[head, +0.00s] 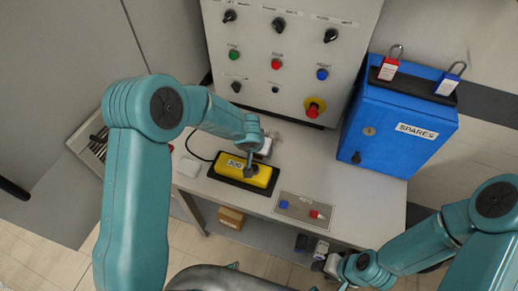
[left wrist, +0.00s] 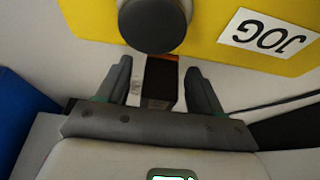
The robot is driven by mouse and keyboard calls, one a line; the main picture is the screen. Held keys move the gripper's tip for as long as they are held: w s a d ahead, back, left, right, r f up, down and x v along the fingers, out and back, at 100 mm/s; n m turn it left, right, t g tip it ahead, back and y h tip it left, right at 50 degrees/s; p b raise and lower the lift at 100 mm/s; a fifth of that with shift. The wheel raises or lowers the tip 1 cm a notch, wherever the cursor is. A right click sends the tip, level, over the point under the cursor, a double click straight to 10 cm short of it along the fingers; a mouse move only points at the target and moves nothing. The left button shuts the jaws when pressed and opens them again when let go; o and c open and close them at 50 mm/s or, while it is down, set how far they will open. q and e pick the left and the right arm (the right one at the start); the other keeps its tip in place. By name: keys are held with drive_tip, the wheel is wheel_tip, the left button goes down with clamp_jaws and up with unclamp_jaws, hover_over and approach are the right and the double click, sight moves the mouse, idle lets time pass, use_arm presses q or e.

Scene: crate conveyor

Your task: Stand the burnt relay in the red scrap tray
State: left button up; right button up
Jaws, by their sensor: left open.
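In the left wrist view a dark brown block (left wrist: 160,82) with an orange-brown end and a pale patch on its left side shows between my left fingers. It may be the burnt relay; I cannot tell for sure. My left gripper (left wrist: 160,80) is open, a finger on each side of the block, with no grip visible. In the head view my left gripper (head: 249,166) is over the table by the yellow JOG box, largely hidden by its own arm. My right gripper (head: 321,266) is near the table's front edge, its jaws unclear. I see no red scrap tray.
The yellow JOG box (head: 242,173) with a dark knob stands close to my left gripper. A grey key plate (head: 303,208) lies to its right. A blue SPARES cabinet (head: 400,125) and a control panel (head: 285,50) stand behind. The table's right front (head: 372,215) is clear.

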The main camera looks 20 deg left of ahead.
use_arm(q)
drive_tip(key=c, duration=1.2)
drive_tip(key=shift+o, duration=0.2)
drive_tip(key=shift+r, duration=0.1)
